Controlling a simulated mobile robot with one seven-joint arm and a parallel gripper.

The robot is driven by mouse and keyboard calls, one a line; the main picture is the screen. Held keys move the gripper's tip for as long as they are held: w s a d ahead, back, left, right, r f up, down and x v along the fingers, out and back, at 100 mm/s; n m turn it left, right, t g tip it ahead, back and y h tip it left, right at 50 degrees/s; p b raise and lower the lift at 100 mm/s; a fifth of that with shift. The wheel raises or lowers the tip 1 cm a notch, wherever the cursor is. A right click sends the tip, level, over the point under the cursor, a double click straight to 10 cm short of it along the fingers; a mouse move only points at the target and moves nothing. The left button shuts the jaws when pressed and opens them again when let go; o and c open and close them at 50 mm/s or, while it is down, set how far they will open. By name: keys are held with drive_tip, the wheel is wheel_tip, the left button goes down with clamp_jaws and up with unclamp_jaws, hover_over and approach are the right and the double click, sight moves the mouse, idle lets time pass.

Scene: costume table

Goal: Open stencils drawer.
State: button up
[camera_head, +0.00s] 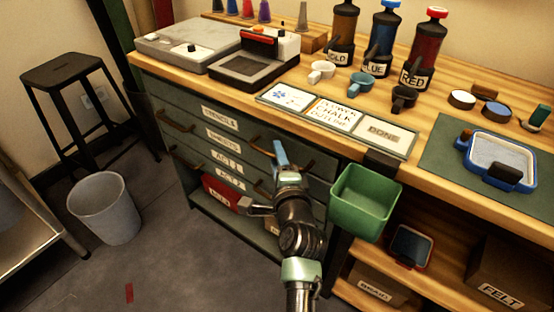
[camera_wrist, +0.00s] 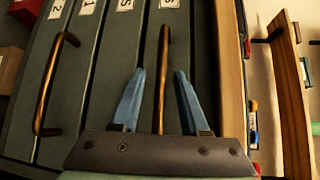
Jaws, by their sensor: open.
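The stencils drawer is the top drawer of the green-grey cabinet, with a white label (camera_head: 220,117) reading STENCILS. It looks closed, flush with the drawers below. A curved bronze handle (camera_wrist: 163,85) on it shows in the wrist view, upright in the picture. My gripper (camera_head: 279,152) is in front of the drawer's right part. In the wrist view the blue fingers of my gripper (camera_wrist: 160,76) are open, one on each side of the handle in the picture. Whether the handle lies fully between them in depth, or touches a finger, I cannot tell.
Another bronze handle (camera_wrist: 55,85) sits on a lower drawer. A green bin (camera_head: 366,202) hangs right of my gripper. A red box (camera_head: 222,192) is on the shelf below. A waste basket (camera_head: 104,208) and black stool (camera_head: 62,75) stand left; floor between basket and cabinet is mostly clear.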

drive_tip(key=shift+w, duration=0.15)
drive_tip(key=shift+c, duration=0.2)
clamp_jaws()
idle(1.2)
